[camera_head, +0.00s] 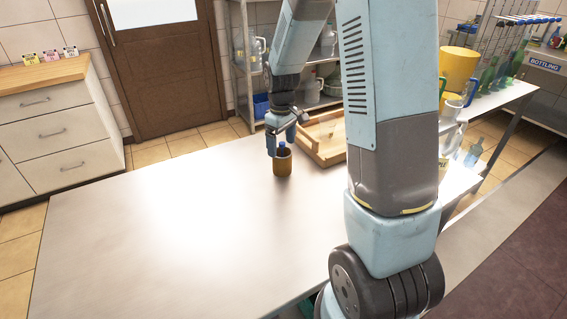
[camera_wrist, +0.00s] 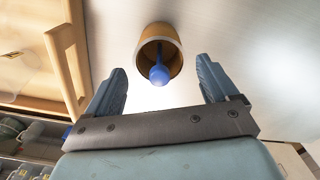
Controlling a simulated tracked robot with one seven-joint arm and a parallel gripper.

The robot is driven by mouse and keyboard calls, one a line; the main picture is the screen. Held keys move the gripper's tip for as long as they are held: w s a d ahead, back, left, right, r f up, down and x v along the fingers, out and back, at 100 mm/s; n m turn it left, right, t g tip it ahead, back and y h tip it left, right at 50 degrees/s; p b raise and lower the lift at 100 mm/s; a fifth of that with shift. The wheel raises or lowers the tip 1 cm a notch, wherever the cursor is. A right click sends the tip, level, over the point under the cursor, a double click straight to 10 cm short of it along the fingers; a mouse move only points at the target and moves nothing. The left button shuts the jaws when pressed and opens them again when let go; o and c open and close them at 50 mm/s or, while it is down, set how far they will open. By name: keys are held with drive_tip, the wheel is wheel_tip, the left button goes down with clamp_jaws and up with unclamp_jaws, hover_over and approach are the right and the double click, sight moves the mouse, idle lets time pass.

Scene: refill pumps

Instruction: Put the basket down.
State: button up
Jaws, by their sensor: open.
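A small tan-brown round container (camera_head: 283,165), which may be the basket, stands upright on the pale worktop (camera_head: 170,230). A blue round-ended piece (camera_head: 282,146) rises from it. In the wrist view the container (camera_wrist: 147,45) is seen from above, with the blue ball end (camera_wrist: 159,75) at its mouth. My gripper (camera_head: 281,146) is just above the container. In the wrist view my gripper (camera_wrist: 163,78) has its two fingers wide apart, either side of the blue ball, with clear gaps. It holds nothing.
A wooden tray (camera_head: 325,157) with raised edges lies right of the container, close to my gripper. A side table at right holds a yellow bucket (camera_head: 459,68) and bottles. Metal shelves (camera_head: 240,75) stand behind. The worktop's left side is clear.

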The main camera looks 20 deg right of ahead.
sight(282, 155)
drive_tip(key=shift+f, duration=2.6)
drive_tip(key=shift+c, duration=0.2)
drive_tip(key=shift+r, duration=0.1)
drive_tip(key=c, duration=1.1)
